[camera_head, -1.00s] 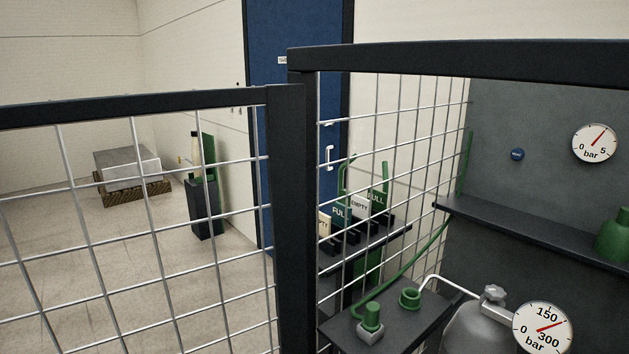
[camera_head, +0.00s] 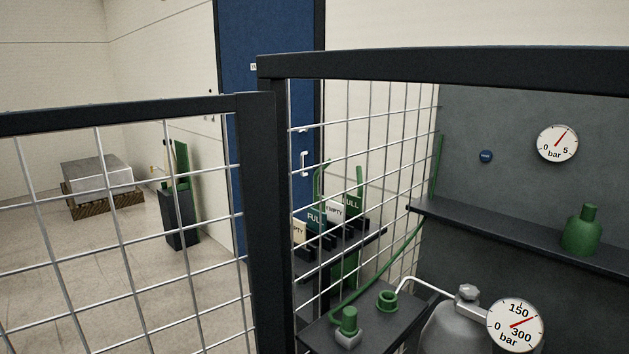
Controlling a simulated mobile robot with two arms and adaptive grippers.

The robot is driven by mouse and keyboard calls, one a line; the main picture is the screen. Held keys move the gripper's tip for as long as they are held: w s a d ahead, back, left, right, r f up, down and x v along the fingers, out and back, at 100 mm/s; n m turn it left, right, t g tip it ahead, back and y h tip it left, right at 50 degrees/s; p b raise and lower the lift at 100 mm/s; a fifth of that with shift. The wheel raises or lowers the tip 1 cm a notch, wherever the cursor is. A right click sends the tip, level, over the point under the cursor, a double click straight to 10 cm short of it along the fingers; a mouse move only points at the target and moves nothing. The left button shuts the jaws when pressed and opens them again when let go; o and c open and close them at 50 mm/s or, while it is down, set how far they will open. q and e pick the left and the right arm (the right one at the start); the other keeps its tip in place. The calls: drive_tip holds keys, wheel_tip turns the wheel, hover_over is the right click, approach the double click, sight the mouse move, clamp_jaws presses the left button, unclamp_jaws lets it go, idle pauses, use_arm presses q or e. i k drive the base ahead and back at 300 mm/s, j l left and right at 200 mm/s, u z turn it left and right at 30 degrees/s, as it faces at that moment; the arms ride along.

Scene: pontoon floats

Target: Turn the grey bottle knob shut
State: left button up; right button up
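A white pipe (camera_head: 425,283) runs from the valve to the left. A round gauge (camera_head: 515,325) beside the valve has its red needle between 150 and 300. Neither of my grippers shows in this view.
A mesh fence with a dark top rail (camera_head: 450,62) and post (camera_head: 263,200) stands close in front. A dark shelf (camera_head: 520,238) carries a green bottle (camera_head: 581,232). A low bench (camera_head: 385,325) holds green fittings. A blue door (camera_head: 265,110) and grey block (camera_head: 97,173) are beyond.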

sight(469, 292)
drive_tip(key=z, duration=1.35)
